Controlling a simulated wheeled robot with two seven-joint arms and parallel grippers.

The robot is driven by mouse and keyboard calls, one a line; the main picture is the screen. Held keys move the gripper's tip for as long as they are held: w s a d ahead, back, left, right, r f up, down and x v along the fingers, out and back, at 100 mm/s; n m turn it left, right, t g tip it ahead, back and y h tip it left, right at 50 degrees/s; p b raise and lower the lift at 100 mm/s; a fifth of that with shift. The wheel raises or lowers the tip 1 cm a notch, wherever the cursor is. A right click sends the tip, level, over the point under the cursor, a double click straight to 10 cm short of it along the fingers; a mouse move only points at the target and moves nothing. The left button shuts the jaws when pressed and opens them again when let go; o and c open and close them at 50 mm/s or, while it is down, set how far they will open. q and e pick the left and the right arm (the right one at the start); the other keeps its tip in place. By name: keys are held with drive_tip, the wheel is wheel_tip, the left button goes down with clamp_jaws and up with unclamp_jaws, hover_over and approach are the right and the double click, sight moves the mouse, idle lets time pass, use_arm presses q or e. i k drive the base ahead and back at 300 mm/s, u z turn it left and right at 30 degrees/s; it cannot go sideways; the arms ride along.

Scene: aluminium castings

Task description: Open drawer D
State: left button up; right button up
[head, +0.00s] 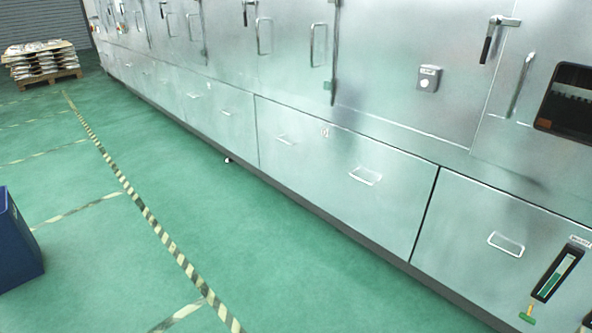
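A long row of brushed-metal cabinets runs from the back left to the front right, with low panels along its bottom. A wide low panel (320,170) has two recessed handles, one on its left (284,139) and one on its right (366,175). A small mark (325,131) sits near its top edge, too small to read. The low panel to the right (460,225) has one recessed handle (506,244). These panels look flush and closed. I cannot tell which one is drawer D. Neither of my grippers is in view.
A blue box (15,245) stands at the left edge. A loaded pallet (43,62) is far back left. A vertical gauge (558,273) is on the right panel.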

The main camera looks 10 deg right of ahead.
sight(380, 190)
drive_tip(key=u, duration=0.55)
drive_tip(key=i, duration=0.9)
drive_tip(key=z, duration=0.4)
drive_tip(key=i, duration=0.9)
drive_tip(key=z, duration=1.05)
drive_tip(key=i, duration=1.15)
